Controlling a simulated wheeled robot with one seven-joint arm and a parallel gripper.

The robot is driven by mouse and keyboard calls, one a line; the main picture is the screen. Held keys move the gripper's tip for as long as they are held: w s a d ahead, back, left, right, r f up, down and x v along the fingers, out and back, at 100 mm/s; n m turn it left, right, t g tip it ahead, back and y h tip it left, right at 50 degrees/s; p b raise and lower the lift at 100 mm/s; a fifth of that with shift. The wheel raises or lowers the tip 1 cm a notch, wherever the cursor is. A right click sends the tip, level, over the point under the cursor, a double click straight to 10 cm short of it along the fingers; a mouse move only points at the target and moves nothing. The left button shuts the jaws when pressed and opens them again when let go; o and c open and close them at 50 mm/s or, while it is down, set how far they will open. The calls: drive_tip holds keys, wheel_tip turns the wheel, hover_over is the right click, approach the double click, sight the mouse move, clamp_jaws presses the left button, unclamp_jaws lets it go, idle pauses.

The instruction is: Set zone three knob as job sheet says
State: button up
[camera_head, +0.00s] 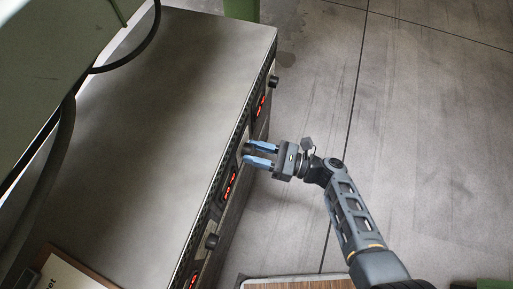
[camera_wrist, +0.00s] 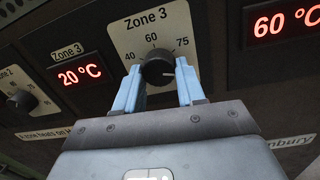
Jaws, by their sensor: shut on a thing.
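The zone three knob (camera_wrist: 158,68) is black and round, on a pale plate (camera_wrist: 118,38) marked "Zone 3" with 40, 60 and 75. Its light pointer mark shows at the right side, below the 75. The "Zone 3" display (camera_wrist: 80,75) to its left reads 20 °C. My gripper (camera_wrist: 158,88) has its blue fingers on either side of the knob, shut on it. In the head view, my gripper (camera_head: 261,155) reaches the cabinet front from the right. A sheet (camera_head: 72,278) on a brown board lies at the lower left; its text is mostly cut off.
The Zone 2 knob (camera_wrist: 20,100) is to the left, and a display reading 60 °C (camera_wrist: 284,25) is to the right. Other knobs stick out of the front of the cabinet (camera_head: 150,90). The floor (camera_head: 440,140) to the right is clear.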

drive_tip(key=shift+s+m+p, duration=0.1)
drive_tip(key=shift+m+p, duration=0.3)
drive_tip(key=shift+m, duration=0.9)
drive_tip(key=shift+f, duration=0.1)
drive_tip(key=o, duration=1)
drive_tip(key=shift+o, duration=0.2)
drive_tip(key=v, duration=0.7)
drive_tip(key=shift+d, duration=0.3)
drive_tip(key=shift+s, duration=0.2)
